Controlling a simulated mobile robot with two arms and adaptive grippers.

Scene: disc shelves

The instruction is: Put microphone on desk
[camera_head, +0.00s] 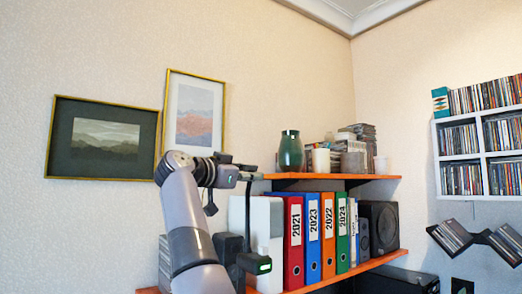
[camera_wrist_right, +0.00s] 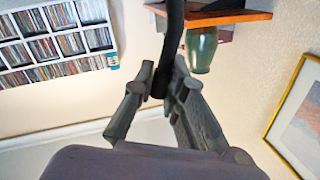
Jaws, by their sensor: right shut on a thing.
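The microphone (camera_head: 258,265) has a dark box-like base with a green light and a thin black stem. In the head view it hangs below my right gripper (camera_head: 247,172), in front of the white box and the binders. In the right wrist view my right gripper (camera_wrist_right: 160,82) is shut on the end of the black microphone stem (camera_wrist_right: 174,30), which curves up out of the frame. The base is outside the wrist view. The desk is not in view. My left gripper is not in view.
An orange upper shelf (camera_head: 330,177) holds a green vase (camera_head: 290,151), a white candle-like cylinder and stacked discs. Binders (camera_head: 327,235), a white box (camera_head: 265,228) and speakers (camera_head: 380,226) stand on the lower shelf. A white disc rack (camera_head: 436,165) hangs at right. Framed pictures hang at left.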

